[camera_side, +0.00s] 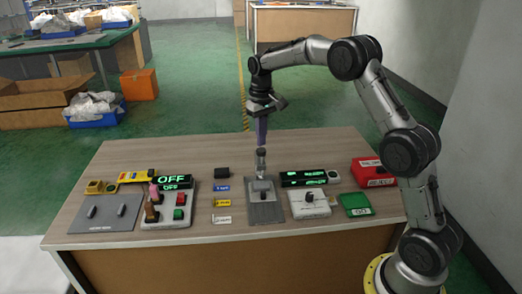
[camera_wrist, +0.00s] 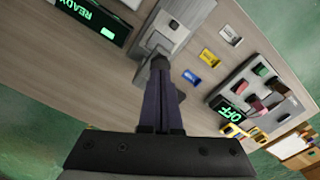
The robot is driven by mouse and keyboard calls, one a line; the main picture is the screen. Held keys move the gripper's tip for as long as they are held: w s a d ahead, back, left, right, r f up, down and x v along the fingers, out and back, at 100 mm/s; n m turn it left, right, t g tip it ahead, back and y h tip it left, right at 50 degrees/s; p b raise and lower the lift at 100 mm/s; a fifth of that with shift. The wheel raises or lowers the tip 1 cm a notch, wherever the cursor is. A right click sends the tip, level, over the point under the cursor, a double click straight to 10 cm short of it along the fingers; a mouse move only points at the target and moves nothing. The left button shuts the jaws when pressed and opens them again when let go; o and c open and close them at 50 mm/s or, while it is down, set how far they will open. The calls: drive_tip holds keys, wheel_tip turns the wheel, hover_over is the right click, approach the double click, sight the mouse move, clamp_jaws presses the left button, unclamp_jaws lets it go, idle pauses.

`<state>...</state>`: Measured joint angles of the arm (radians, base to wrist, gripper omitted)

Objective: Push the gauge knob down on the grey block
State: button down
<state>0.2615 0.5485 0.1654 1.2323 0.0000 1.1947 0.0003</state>
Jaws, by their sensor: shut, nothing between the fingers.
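The grey block (camera_side: 265,213) is a flat grey plate with a paler raised part, in the middle of the table. An upright grey piece (camera_side: 261,163) stands over its rear part. My gripper (camera_side: 262,146) points straight down there, its dark purple fingers together and empty. In the side view I cannot tell where the fingertips end and the knob begins, or whether they touch. In the wrist view my gripper (camera_wrist: 160,66) reaches over the near end of the grey block (camera_wrist: 172,24), and its fingers hide the knob.
A white box with a black knob (camera_side: 309,204) and a green READY display (camera_side: 303,179) stand right of the block. Small yellow, blue and white labels (camera_side: 222,203) lie to its left, then a switch panel (camera_side: 169,215) with an OFF display. A red box (camera_side: 371,173) is far right.

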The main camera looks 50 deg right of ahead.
sight(262, 150)
drive_tip(key=shift+f, duration=2.45)
idle(0.5)
drive_tip(key=shift+r, duration=5.1)
